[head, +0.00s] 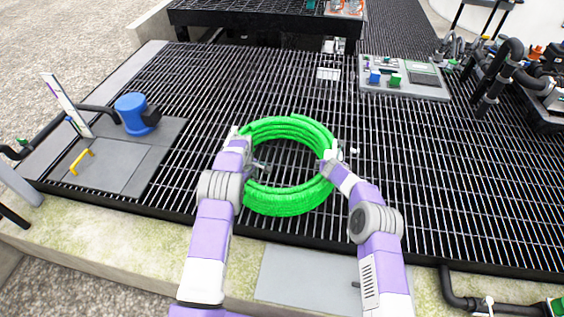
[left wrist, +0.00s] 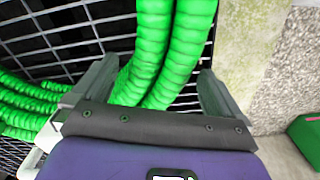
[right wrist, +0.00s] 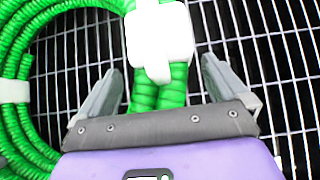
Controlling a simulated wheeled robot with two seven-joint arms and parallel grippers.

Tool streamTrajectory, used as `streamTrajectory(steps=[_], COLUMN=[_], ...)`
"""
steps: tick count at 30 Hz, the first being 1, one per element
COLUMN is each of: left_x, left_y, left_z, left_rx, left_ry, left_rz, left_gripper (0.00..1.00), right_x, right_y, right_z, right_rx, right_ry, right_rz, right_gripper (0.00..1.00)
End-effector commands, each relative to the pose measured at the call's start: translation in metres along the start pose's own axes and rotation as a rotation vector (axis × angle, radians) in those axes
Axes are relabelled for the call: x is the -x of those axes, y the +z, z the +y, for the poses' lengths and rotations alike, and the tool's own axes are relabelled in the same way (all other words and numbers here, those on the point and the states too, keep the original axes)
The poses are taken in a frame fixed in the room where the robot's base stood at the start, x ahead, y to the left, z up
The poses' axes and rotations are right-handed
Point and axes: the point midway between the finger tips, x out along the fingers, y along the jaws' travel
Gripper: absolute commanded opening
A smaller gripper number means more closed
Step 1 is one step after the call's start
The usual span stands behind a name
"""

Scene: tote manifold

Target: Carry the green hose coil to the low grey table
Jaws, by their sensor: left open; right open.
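The green hose coil (head: 288,203) lies on the dark grating in the middle of the head view. My left gripper (head: 242,137) is at its left side, open; in the left wrist view hose strands (left wrist: 168,55) pass between the open fingers (left wrist: 150,85). My right gripper (head: 333,156) is at its right side, open; in the right wrist view strands with a white band (right wrist: 160,38) lie between the open fingers (right wrist: 160,85). Whether the fingers touch the hose I cannot tell. A low grey flat-topped piece (head: 418,91) stands at the upper right; whether it is the named table is unclear.
A dark grated platform (head: 250,18) stands at the back. A blue-capped fitting (head: 132,113) and yellow handle (head: 81,161) are on a grey plate at left. Black pipes (head: 495,77) crowd the right. The grating (head: 450,190) right of the coil is clear.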

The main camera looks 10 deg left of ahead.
Motion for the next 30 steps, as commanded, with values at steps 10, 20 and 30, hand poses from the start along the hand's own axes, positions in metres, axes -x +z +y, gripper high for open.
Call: streamTrajectory(steps=[10,20,30], left_x=[-0.018,-0.023,-0.023], left_y=[0.0,0.0,0.0], left_z=[0.0,0.0,0.0], left_rx=[0.0,0.0,0.0], left_ry=[-0.001,0.001,0.0], left_rz=[-0.001,0.0,0.0], left_gripper=[1.0,1.0,0.82], right_x=[-0.018,-0.023,-0.023], right_y=[0.001,0.0,0.0], right_z=[0.003,0.001,0.001], right_rx=[0.002,0.001,0.001], right_ry=[0.002,0.001,0.001], right_rz=[-0.004,0.0,0.0], right_gripper=[1.0,1.0,0.82])
